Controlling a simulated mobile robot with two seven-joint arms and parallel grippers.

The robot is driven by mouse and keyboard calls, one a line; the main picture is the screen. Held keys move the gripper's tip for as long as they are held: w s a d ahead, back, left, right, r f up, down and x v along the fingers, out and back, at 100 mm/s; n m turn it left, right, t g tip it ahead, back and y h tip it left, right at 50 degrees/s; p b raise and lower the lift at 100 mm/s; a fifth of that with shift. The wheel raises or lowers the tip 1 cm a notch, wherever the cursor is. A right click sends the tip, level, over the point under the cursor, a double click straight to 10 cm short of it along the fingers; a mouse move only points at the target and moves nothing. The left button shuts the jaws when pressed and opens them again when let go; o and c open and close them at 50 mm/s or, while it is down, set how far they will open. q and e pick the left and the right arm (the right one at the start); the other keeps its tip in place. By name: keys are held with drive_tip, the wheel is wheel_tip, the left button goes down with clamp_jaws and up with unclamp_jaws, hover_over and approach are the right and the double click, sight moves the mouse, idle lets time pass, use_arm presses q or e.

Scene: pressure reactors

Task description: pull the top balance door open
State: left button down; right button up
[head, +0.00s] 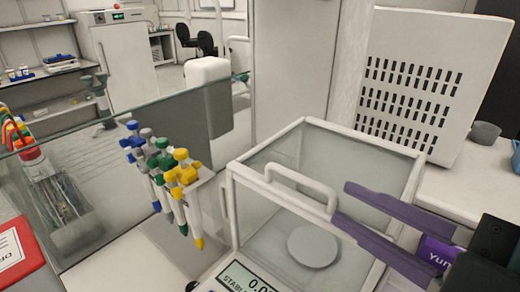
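The balance (233,240) is a white-framed glass box with a round pan (313,247) inside and a lit display (248,277) at its front. Its top door (362,165) is a clear pane that appears to lie closed over the box. A white bar handle (298,190) stands up along the top's left side. My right gripper (342,201) comes in from the right with two purple fingers spread apart. Its fingertips are at the handle's near right end in the picture; I cannot tell whether they touch it. My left gripper is not in view.
A rack of several coloured pipettes (168,180) stands just left of the balance. A white vented housing (425,85) is behind it on the right, beside a small grey cup (485,133). A red-framed sign (12,250) is at the lower left.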

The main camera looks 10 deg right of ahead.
sight(309, 184)
drive_tip(key=x, duration=0.7)
drive_tip(key=shift+w+a+f+p, duration=0.1)
drive_tip(key=shift+w+p, duration=0.15)
drive_tip(key=shift+p, duration=0.05)
clamp_jaws()
idle(1.1)
